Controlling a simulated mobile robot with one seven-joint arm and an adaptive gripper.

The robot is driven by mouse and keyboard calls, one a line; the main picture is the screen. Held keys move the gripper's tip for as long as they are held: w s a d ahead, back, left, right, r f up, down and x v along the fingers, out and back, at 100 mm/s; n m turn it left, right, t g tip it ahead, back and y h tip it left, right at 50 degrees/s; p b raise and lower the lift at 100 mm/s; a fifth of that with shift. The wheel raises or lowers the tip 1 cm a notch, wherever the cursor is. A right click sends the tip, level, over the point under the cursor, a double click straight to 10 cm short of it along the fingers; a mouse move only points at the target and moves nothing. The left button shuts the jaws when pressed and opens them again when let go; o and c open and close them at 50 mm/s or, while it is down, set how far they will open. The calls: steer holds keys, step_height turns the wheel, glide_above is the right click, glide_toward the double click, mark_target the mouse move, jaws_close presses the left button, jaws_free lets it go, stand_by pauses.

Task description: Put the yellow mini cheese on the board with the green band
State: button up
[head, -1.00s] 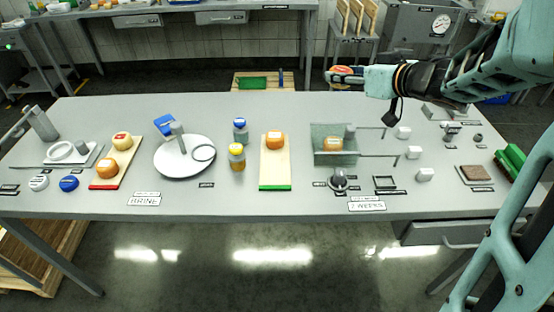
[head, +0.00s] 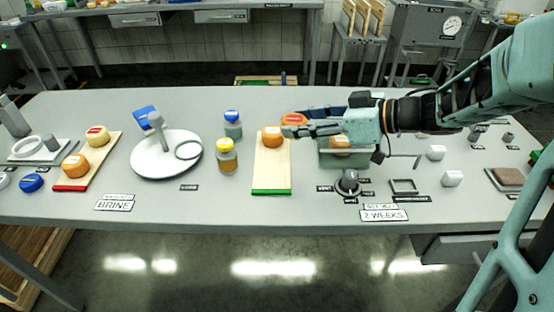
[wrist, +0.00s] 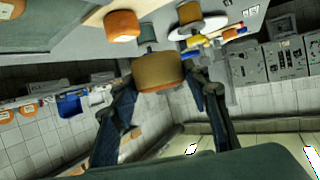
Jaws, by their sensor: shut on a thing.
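My gripper (head: 296,128) is shut on a mini cheese (head: 293,119), which looks orange with a pale label in the head view. In the wrist view this held cheese (wrist: 157,72) shows a yellow-brown side between the two fingers. It is above the table, near the far end of the board with the green band (head: 271,175). An orange cheese (head: 272,136) with a white label stands on that board, towards its far end; the front part of the board is bare. Whether the held cheese is directly over the board is hard to tell.
A red-banded board (head: 70,184) holds two cheeses.

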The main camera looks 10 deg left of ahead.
steer(key=b, duration=0.2)
glide_above(277, 166)
steer(key=d, duration=0.1)
steer(key=f, duration=0.4)
steer(key=shift+w+d+f, duration=0.15)
steer(key=shift+d+f, duration=0.05)
steer(key=f, duration=0.1)
steer(key=a+f+b, duration=0.1)
steer(key=f, duration=0.2)
steer(key=shift+s+a+f, duration=0.15)
steer(key=shift+s+f, duration=0.1)
steer(key=shift+f, duration=0.1)
steer(key=shift+f, duration=0.2)
steer(key=o, duration=1.2)
steer(key=shift+r, duration=0.15)
steer(key=shift+d+r, duration=0.25)
steer(key=shift+d, duration=0.05)
steer(key=p+v, duration=0.3)
steer(key=v, duration=0.8)
steer(key=shift+s+d, duration=0.15)
steer(key=shift+d, duration=0.05)
